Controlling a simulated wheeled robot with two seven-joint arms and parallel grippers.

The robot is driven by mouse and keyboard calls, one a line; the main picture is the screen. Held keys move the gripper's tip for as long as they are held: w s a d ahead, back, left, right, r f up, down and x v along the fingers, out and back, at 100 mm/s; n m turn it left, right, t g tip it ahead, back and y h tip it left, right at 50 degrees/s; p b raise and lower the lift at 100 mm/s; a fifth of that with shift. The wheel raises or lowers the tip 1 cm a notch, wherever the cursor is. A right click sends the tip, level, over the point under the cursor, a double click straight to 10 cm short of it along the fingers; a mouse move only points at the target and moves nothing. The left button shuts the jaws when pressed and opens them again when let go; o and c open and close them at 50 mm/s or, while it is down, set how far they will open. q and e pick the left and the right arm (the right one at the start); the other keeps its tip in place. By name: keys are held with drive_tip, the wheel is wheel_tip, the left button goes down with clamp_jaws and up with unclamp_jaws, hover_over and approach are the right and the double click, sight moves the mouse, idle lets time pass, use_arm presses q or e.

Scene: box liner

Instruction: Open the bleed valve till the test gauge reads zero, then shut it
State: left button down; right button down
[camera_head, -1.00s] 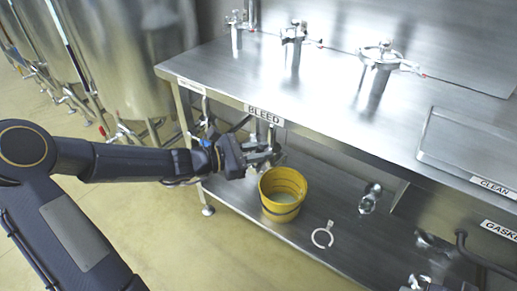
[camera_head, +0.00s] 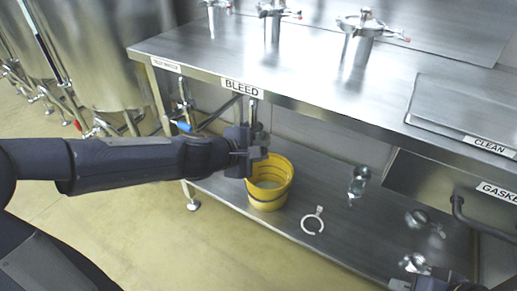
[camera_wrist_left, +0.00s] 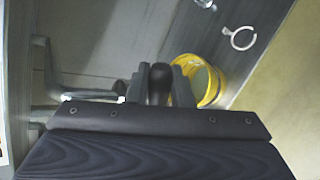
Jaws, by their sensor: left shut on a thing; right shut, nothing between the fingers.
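The valve under the BLEED label (camera_head: 241,87) hangs from the table's front edge, above a yellow bucket (camera_head: 284,180). My left gripper (camera_head: 259,153) is at its lower end and shut. In the left wrist view a dark handle-like piece (camera_wrist_left: 159,82) stands between the fingers; the gripper hides most of the valve, so I cannot tell how far it is turned. The bucket also shows in the left wrist view (camera_wrist_left: 213,75), beside the fingers. My right gripper (camera_head: 418,283) is shut and empty at the bottom right, partly cut off. I see no readable gauge dial.
A blue-handled fitting (camera_head: 184,126) hangs left of the valve. Steel fittings (camera_head: 362,30) stand on the tabletop (camera_head: 310,75). A GASKET drawer is at right.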

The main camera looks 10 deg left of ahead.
use_arm(q)
drive_tip(key=shift+s+d+f+m+y, duration=0.1)
drive_tip(key=shift+d+f+m+y, duration=0.05)
drive_tip(key=shift+f+m+y, duration=0.25)
drive_tip(key=shift+s+d+f+m+y, duration=0.15)
drive_tip(key=shift+f+m+y, duration=0.15)
drive_tip(key=shift+f, duration=0.15)
drive_tip(key=shift+w+f+m+t+y, duration=0.15)
drive_tip(key=shift+f+m+t+y, duration=0.3)
drive_tip(key=shift+f+y, duration=0.35)
drive_tip(key=shift+a, duration=0.1)
drive_tip(key=c, duration=1.3)
unclamp_jaws()
drive_tip(key=shift+c, duration=0.2)
drive_tip(key=p+v, duration=0.3)
drive_tip(key=v, duration=0.4)
drive_tip(key=shift+s+r, duration=0.2)
drive_tip(key=shift+s, duration=0.15)
drive_tip(key=shift+a, duration=0.1)
